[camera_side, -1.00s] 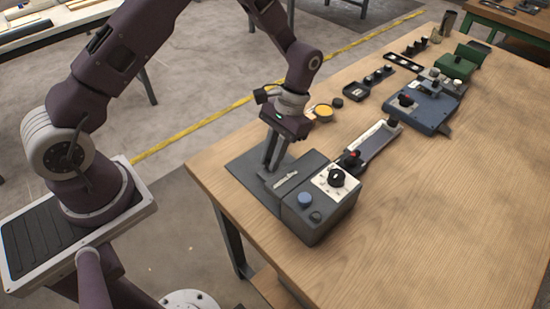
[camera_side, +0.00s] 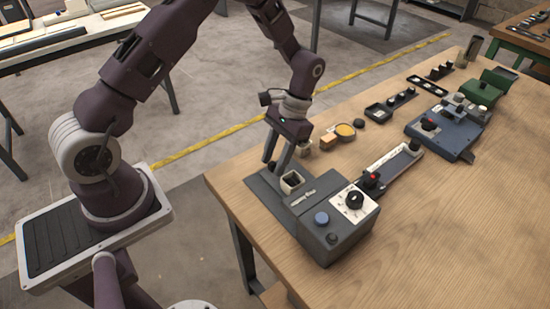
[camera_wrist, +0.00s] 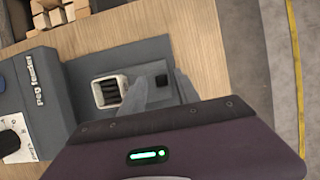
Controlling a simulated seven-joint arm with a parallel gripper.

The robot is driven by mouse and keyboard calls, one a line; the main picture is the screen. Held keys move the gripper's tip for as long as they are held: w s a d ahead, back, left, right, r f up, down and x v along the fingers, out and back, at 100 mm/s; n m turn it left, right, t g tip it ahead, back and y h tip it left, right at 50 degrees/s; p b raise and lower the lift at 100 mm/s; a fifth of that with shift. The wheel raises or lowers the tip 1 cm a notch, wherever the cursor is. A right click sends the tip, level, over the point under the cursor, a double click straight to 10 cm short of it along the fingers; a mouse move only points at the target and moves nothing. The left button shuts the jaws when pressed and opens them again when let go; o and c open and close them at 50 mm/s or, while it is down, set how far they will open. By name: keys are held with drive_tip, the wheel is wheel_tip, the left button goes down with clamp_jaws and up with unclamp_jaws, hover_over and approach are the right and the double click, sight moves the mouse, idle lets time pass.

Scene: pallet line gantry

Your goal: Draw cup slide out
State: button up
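A small square cup (camera_side: 291,181) with a pale rim stands at the left side of the dark grey machine (camera_side: 338,232), over its flat grey base plate. The cup also shows in the wrist view (camera_wrist: 96,91), with dark ribs inside it. A dark square knob or hole (camera_wrist: 162,80) lies right of the cup in the wrist view. My gripper (camera_side: 271,162) is open and empty, with its fingers spread just behind and left of the cup. In the wrist view the gripper's fingers (camera_wrist: 160,90) straddle the dark square. I cannot tell whether they touch anything. No separate slide is clearly visible.
A long tray (camera_side: 397,158) and a blue-grey device (camera_side: 452,134) stand to the right. Wooden blocks (camera_side: 328,141) lie behind. The table's front right is clear.

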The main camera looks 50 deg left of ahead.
drive_tip(key=shift+r, duration=0.1)
drive_tip(key=v, duration=0.6)
drive_tip(key=shift+w, duration=0.1)
drive_tip(key=shift+w+r, duration=0.15)
drive_tip(key=shift+r, duration=0.25)
drive_tip(key=s+d+r+t, duration=0.15)
drive_tip(key=s+r, duration=0.25)
drive_tip(key=r, duration=0.4)
drive_tip(key=s+r+t, duration=0.3)
drive_tip(key=s+r, duration=0.1)
drive_tip(key=r, duration=0.5)
drive_tip(key=s+d+r+t, duration=0.1)
drive_tip(key=s+r+t, duration=0.2)
drive_tip(key=s, duration=1.1)
drive_tip(key=shift+s+d+t, duration=0.15)
drive_tip(key=shift+d+t, duration=0.25)
drive_tip(key=shift+t, duration=0.85)
